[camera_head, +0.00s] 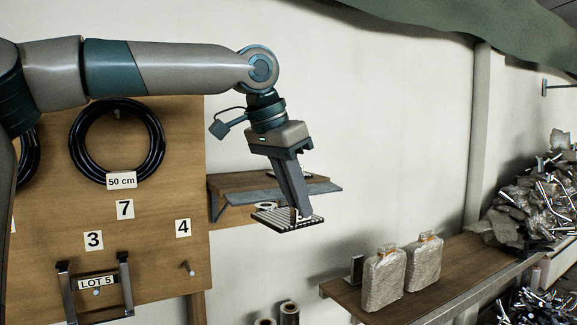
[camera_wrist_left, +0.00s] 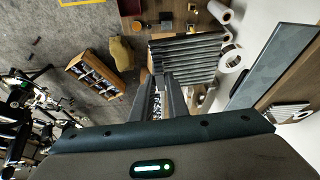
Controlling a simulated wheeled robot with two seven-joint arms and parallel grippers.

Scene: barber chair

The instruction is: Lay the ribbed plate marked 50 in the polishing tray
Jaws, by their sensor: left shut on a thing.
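My left gripper (camera_head: 298,213) is shut on a ribbed plate (camera_head: 269,219) and holds it in the air, roughly level, in front of the wall shelf. In the left wrist view the ribbed plate (camera_wrist_left: 200,58) shows its parallel bars beyond the fingers (camera_wrist_left: 172,88). I cannot read a 50 on it. Another small ribbed piece (camera_wrist_left: 288,112) lies on the wooden shelf in the left wrist view. I cannot pick out the polishing tray for sure in either view. My right gripper is not in view.
The wall shelf (camera_head: 238,182) with a grey front panel (camera_wrist_left: 275,65) is close behind the held plate. White rolls (camera_wrist_left: 230,58) show beside the plate. A bench (camera_head: 450,259) carries two wrapped bottles (camera_head: 384,279). A pegboard (camera_head: 165,240) with a black hose coil stands left.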

